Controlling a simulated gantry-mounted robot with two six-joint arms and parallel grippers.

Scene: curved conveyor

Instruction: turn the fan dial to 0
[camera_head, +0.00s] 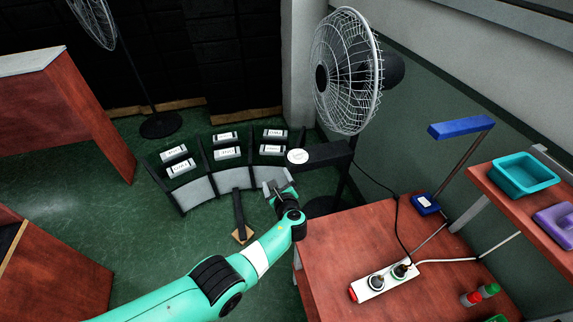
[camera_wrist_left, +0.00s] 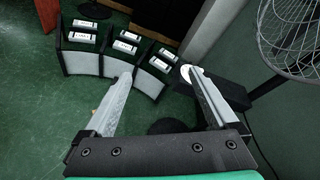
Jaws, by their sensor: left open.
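The fan (camera_head: 345,70) has a round white wire grille and stands on a black pole behind the table. Its dial (camera_head: 297,156) is a white disc on the end of a black box (camera_head: 328,154) on the pole. The dial's markings are too small to read. In the left wrist view the dial (camera_wrist_left: 185,73) is partly hidden by the tip of the right-hand finger. My left gripper (camera_head: 273,178) is open and empty, just below and left of the dial in the head view. It also shows in the left wrist view (camera_wrist_left: 160,75). My right gripper is not in view.
A curved conveyor (camera_head: 234,180) with several labelled boxes lies left of the dial. The red-brown table (camera_head: 340,240) holds a power strip (camera_head: 382,283) with plugs and a blue lamp (camera_head: 461,128). A second fan (camera_head: 95,20) stands far left.

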